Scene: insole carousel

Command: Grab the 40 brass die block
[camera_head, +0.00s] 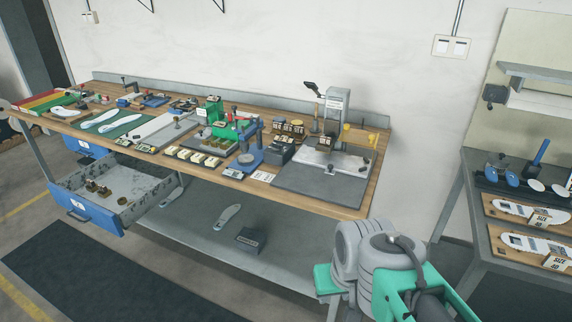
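Several brass-coloured blocks with pale labels (288,128) stand together near the back of the workbench, left of the press. Small brass-coloured pieces (97,188) lie in the open drawer at the left. A row of cream-topped small blocks (196,156) sits at the bench's front edge. The labels are too small to read, so I cannot tell which piece is the 40 brass die block. My grey and green arm shows at the bottom right, well apart from these pieces. My gripper's fingertips are not in view.
The workbench (320,207) is crowded; a press (336,112) stands at its right. The open drawer (92,216) juts out at the left. A lower shelf (200,235) holds an insole (227,216) and a dark box (251,239). A second table (480,225) stands right. Floor in front looks clear.

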